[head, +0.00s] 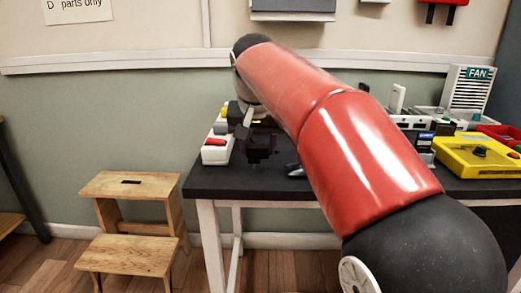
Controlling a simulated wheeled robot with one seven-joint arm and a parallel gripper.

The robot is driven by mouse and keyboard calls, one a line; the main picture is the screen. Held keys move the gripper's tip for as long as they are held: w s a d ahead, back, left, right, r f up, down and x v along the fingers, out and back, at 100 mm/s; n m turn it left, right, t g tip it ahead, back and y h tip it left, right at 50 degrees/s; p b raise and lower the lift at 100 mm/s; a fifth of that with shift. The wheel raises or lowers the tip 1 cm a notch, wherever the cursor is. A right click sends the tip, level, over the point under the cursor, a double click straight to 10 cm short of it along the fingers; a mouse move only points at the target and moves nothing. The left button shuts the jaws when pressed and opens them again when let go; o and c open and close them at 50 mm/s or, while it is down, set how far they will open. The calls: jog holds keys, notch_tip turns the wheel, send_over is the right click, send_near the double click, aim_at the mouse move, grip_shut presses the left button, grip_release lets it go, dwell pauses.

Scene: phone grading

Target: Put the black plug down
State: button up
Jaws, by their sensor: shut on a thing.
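The black plug (259,153) is a small dark block at the left end of the black table (225,185). My gripper (257,140) is shut on it and holds it beside a white power strip (217,152) with a red switch. The plug looks to be a little above the table top, but the dark surface behind it makes the gap hard to judge. My red arm hides part of the gripper and the middle of the table.
A wooden step stool (130,190) stands on the floor left of the table. A yellow device (477,155), a red tray (500,132) and a fan unit (468,90) crowd the right side. Bare table shows along the front left edge.

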jog(key=shift+f+b, duration=0.4)
jog(key=shift+f, duration=0.15)
jog(key=o, duration=1.1)
jog(key=shift+r, duration=0.1)
jog(key=shift+r+p, duration=0.3)
jog(key=shift+r, duration=0.05)
jog(key=p+v, duration=0.3)
jog(key=v, duration=0.9)
jog(key=shift+r, duration=0.25)
jog(key=shift+d, duration=0.1)
